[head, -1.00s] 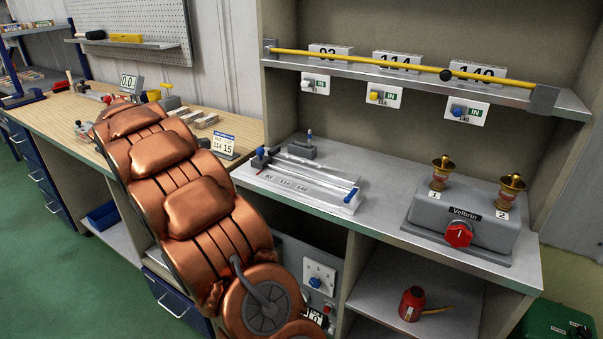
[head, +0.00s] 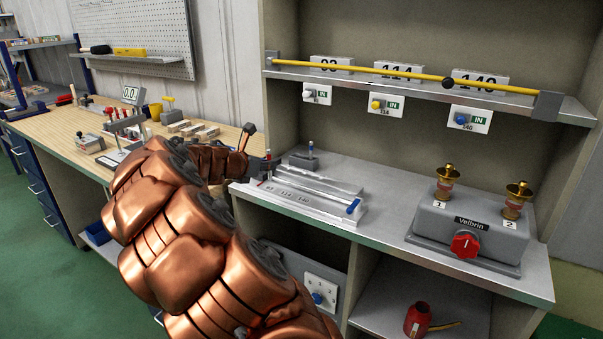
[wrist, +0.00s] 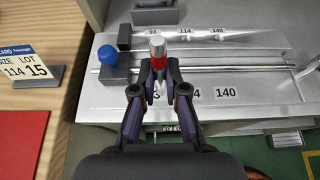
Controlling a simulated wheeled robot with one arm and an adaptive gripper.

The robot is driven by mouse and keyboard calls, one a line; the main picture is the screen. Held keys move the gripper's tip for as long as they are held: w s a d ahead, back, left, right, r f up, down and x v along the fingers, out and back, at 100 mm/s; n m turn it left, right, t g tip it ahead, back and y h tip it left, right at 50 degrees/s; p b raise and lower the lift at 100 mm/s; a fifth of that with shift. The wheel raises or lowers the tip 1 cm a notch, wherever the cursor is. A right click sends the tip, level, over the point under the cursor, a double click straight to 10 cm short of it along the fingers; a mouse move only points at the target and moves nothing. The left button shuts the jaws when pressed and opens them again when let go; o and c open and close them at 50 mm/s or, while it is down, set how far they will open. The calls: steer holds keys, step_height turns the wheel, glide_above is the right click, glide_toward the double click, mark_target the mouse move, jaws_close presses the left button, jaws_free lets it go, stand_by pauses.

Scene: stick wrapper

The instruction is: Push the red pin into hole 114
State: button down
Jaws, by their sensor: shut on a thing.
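My gripper (wrist: 160,72) is shut on the red pin (wrist: 158,60), which stands roughly upright with a silver top and a red band. The gripper is over the front left part of the grey metal fixture (wrist: 260,108). The fixture has rows marked 93, 114 and 140; my fingers cover part of the front 93 and 114 marks. I cannot make out hole 114 itself. In the head view my gripper (head: 246,137) is at the left end of the same fixture (head: 285,208), above the counter edge.
A blue knob (wrist: 107,54) on a dark block stands just left of the pin. A card reading size 114, lot 15 (wrist: 20,66) stands on the wooden bench. A grey box with two brass fittings (head: 468,232) is at right; the counter between is clear.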

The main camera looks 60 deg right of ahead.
glide_above(301, 175)
steer(key=shift+f+p, duration=0.3)
steer(key=shift+f, duration=2)
steer(key=c, duration=1.2)
jaws_free()
steer(key=v, duration=1.2)
steer(key=shift+b, duration=0.3)
